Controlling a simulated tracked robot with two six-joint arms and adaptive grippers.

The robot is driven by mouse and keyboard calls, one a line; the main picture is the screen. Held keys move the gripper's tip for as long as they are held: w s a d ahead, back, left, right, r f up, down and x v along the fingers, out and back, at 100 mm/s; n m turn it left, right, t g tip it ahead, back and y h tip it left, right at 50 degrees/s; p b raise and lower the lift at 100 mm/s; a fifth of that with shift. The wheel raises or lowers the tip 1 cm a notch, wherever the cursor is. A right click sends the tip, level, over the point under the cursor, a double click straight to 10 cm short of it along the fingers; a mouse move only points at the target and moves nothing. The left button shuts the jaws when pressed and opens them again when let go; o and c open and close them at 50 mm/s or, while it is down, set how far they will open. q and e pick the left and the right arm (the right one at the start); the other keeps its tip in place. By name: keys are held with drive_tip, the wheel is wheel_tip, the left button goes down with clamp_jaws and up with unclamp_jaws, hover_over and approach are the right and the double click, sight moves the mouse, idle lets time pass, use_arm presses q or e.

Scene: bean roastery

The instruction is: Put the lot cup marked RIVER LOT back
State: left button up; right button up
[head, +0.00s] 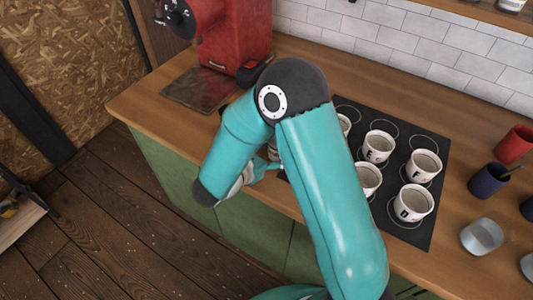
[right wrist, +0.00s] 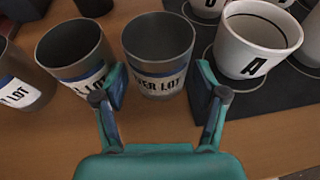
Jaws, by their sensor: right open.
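In the right wrist view a grey metal cup (right wrist: 158,52) stands upright on the wooden counter. My right gripper (right wrist: 160,80) is open, with one finger on each side of this cup; contact cannot be told. A second grey cup (right wrist: 72,50) stands just left, its label partly hidden by the left finger. A third labelled cup (right wrist: 18,82) is at the left edge. In the head view my right arm hides these cups and most of the gripper. My left gripper is not in view.
A black mat (head: 428,160) holds several white lettered cups; cup A (right wrist: 253,42) stands close right of my right finger. A red machine (head: 228,35) is at the back left. Red (head: 514,145) and blue (head: 488,181) cups and a metal cup (head: 481,236) stand right.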

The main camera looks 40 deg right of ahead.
drive_tip(key=shift+a+r+p, duration=0.1)
drive_tip(key=shift+r+p, duration=0.4)
drive_tip(key=shift+r, duration=0.1)
drive_tip(key=b+v, duration=0.2)
drive_tip(key=v, duration=0.9)
drive_tip(key=shift+a, duration=0.4)
drive_tip(key=shift+s, duration=0.1)
